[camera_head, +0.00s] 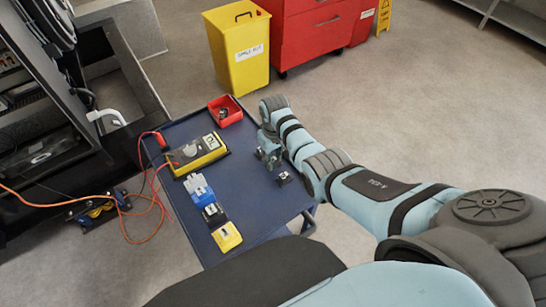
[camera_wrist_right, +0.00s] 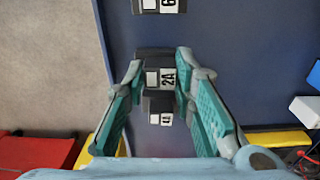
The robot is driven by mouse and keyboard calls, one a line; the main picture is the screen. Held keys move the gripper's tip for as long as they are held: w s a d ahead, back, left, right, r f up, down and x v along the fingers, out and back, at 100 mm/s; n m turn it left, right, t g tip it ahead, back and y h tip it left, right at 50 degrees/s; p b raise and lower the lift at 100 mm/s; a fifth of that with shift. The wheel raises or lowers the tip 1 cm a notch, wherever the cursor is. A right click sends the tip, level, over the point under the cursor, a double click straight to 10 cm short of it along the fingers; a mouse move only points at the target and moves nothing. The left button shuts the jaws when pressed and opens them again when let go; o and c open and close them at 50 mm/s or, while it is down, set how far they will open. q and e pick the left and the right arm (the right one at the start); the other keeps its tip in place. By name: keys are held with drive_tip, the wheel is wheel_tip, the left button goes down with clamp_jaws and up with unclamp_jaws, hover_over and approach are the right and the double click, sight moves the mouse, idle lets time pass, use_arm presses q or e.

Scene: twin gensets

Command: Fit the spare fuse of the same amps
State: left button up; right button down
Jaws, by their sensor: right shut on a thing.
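My right gripper (camera_head: 269,160) is low over the right side of the blue cart top. In the right wrist view its teal fingers (camera_wrist_right: 160,72) are shut on a dark fuse block marked 2A (camera_wrist_right: 153,79). Another dark block (camera_wrist_right: 154,105), whose mark looks like 4A, sits just beyond it, partly hidden. A third dark block (camera_wrist_right: 147,5) lies apart at the top edge, its label cut off; it shows in the head view as a small black block (camera_head: 283,179) nearer me. I cannot tell whether the held fuse touches the cart. My left gripper is out of view.
On the cart (camera_head: 262,208) stand a yellow meter (camera_head: 196,154), a red tray (camera_head: 225,110) holding something dark, and a row of blue (camera_head: 199,189), black (camera_head: 213,213) and yellow (camera_head: 227,237) pieces. Orange leads (camera_head: 122,213) hang left. A yellow bin (camera_head: 238,55) stands behind.

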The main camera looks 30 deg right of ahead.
sight(273, 160)
drive_tip(key=shift+r+p, duration=1.1)
drive_tip(key=shift+r, duration=0.25)
wheel_tip(273, 160, up, 3)
drive_tip(key=shift+r+p, duration=0.15)
drive_tip(key=shift+p, duration=0.25)
drive_tip(key=shift+r, duration=0.5)
drive_tip(key=shift+f+b, duration=0.45)
